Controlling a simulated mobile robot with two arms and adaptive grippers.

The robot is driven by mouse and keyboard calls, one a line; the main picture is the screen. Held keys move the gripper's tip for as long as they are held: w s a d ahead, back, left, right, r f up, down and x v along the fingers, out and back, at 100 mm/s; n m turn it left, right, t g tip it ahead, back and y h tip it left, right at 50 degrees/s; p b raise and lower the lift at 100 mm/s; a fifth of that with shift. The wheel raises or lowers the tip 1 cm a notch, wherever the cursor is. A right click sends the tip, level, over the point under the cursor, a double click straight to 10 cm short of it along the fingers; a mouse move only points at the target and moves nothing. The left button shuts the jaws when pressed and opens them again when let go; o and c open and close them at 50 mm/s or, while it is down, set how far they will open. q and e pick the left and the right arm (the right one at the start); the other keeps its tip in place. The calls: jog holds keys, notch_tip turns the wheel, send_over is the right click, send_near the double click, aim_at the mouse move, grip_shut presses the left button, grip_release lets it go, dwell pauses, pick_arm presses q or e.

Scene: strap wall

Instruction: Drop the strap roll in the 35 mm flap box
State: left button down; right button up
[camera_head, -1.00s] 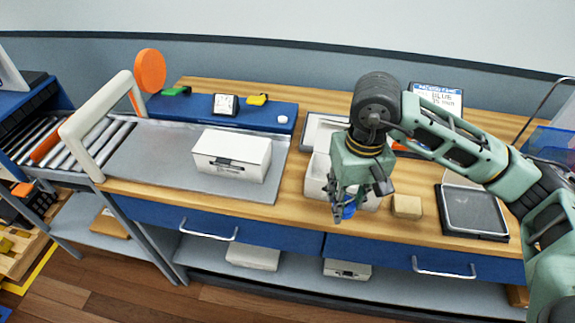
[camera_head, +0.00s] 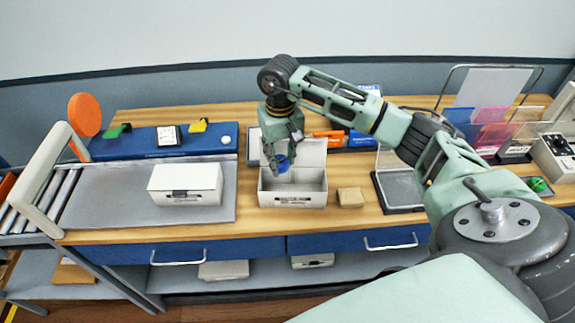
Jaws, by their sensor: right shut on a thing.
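My right gripper (camera_head: 285,153) is shut on a blue strap roll (camera_head: 283,166). It holds the roll over the opening of a white box (camera_head: 292,199) on the wooden bench. The box's lid stands open at the back. The roll sits at about the height of the box's rim in the picture; I cannot tell how far inside it is. A second white box (camera_head: 186,184) with a shut lid stands on the grey plate to the left. The labels on both boxes are too small to read. My left gripper is not in view.
A small tan block (camera_head: 350,197) is right of the open box, with a dark-rimmed tray (camera_head: 401,190) beyond it. A blue raised shelf (camera_head: 150,149) holds small items behind the shut box. Orange and blue packs (camera_head: 330,137) stand behind the block.

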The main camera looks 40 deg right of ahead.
jog(key=shift+f+b, duration=0.7)
jog(key=shift+f, duration=1.65)
jog(key=o, duration=1.1)
jog(key=shift+r, duration=0.1)
notch_tip(320, 180, up, 12)
jog(key=shift+f, duration=0.1)
